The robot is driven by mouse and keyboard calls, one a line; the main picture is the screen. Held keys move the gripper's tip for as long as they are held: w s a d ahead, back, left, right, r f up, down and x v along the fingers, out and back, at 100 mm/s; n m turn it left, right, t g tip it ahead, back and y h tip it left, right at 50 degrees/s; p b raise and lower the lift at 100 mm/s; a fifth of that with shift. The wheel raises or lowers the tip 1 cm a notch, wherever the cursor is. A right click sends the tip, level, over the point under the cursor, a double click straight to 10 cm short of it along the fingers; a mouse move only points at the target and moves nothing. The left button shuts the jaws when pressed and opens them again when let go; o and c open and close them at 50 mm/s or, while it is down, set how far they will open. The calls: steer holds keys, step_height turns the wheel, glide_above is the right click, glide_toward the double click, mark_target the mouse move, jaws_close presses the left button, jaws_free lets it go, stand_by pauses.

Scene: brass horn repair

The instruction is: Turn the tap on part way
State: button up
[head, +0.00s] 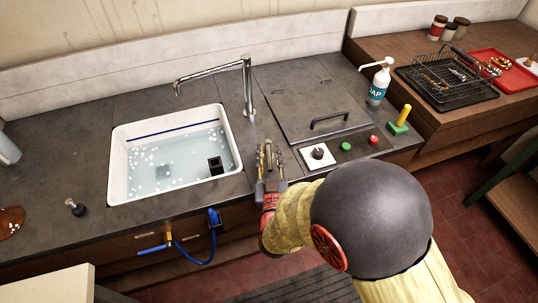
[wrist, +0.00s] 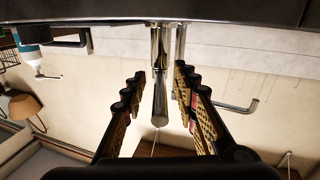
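The chrome tap (head: 247,88) stands behind the basin, its long spout reaching left over the water. No stream shows below the spout. In the wrist view, which looks upside down, the spout (wrist: 238,104) lies behind my right-hand finger. A chrome lever (wrist: 160,102) stands between my two fingers, with a visible gap on either side. My gripper (head: 269,152) is at the counter to the right of the basin, fingers apart. It also shows open in the wrist view (wrist: 158,78). In the head view my fingers mostly hide the lever.
The white basin (head: 117,165) holds water with floating white bits. A hatch with a dark handle (head: 329,121), a white-plated knob (head: 318,154), green (head: 346,146) and red (head: 373,140) buttons and a soap bottle (head: 378,85) are to the right. A blue hose (head: 190,262) hangs below the basin.

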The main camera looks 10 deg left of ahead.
steer(key=c, duration=0.3)
steer(key=c, duration=0.4)
jaws_close()
stand_by(0.3)
